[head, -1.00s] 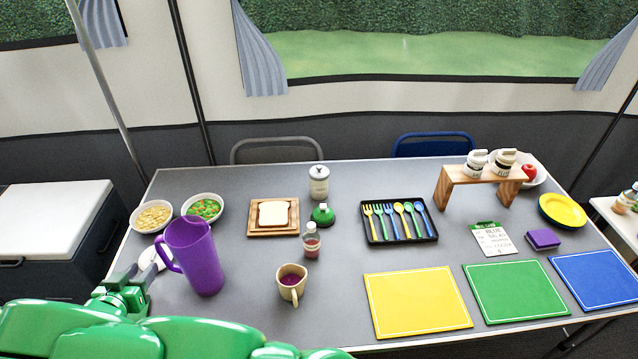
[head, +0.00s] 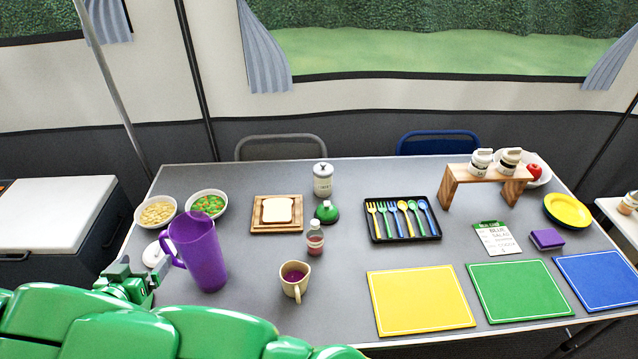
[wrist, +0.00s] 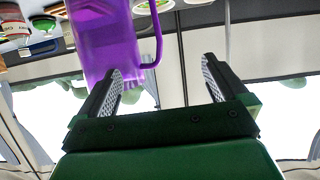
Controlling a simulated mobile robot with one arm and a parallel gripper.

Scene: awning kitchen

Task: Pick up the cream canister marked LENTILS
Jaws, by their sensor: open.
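A cream canister (head: 322,181) with a grey lid stands upright at the back middle of the table. The lettering on all three is too small to read, so I cannot tell which says LENTILS. My gripper (head: 128,284) is low at the table's left end, left of the purple pitcher and far from every canister. In the wrist view my gripper (wrist: 162,68) is open, with nothing held between its fingers.
The purple pitcher (head: 202,252) stands close to my gripper; it also fills the upper wrist view (wrist: 105,40).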

